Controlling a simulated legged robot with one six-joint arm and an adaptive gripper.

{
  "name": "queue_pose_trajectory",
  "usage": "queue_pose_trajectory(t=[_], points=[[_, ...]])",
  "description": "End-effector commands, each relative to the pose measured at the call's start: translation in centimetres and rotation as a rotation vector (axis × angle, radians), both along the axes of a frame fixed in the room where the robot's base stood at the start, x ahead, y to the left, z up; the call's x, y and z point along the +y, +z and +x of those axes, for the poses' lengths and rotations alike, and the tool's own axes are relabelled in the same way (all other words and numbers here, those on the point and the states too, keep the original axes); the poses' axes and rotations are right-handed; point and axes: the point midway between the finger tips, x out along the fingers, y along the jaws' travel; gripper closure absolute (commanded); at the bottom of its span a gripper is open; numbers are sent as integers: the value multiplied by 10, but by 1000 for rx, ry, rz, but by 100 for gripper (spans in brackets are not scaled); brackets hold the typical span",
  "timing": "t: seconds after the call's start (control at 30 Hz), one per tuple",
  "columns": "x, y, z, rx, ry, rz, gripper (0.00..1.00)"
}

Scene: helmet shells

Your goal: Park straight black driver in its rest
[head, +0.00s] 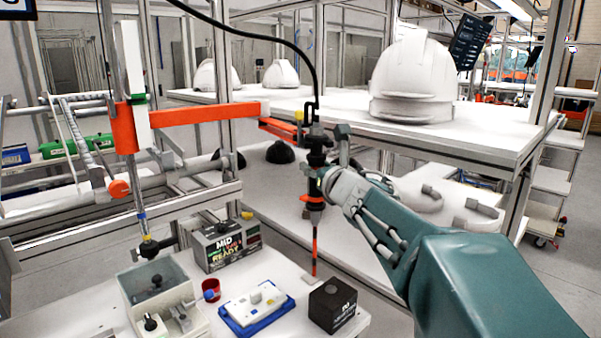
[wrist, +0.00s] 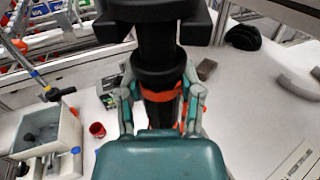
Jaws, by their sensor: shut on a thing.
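The straight black driver (head: 316,158) hangs upright from a black cable at the end of the orange arm (head: 205,114). An orange shaft (head: 315,245) points down from it, above or near the right part of the white bench. My gripper (head: 325,182) is shut on the driver's body from the right. In the wrist view the gripper's two fingers (wrist: 161,103) stand either side of the black driver body (wrist: 157,48), with an orange band between them. The driver's lower end is hidden there by my gripper. I cannot tell which fixture is its rest.
On the bench (head: 85,300) stand a display box (head: 228,243), a red cup (head: 211,290), a blue tray (head: 238,322) with a white part, a black box (head: 332,305) and a grey bin (head: 150,283). White helmets (head: 414,75) sit on the shelf behind.

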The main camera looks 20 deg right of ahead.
Motion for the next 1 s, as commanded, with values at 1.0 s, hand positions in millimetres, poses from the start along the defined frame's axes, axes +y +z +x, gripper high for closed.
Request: queue_pose_trajectory(t=[1.0], points=[[-30,0,47,1,-2,0,100]])
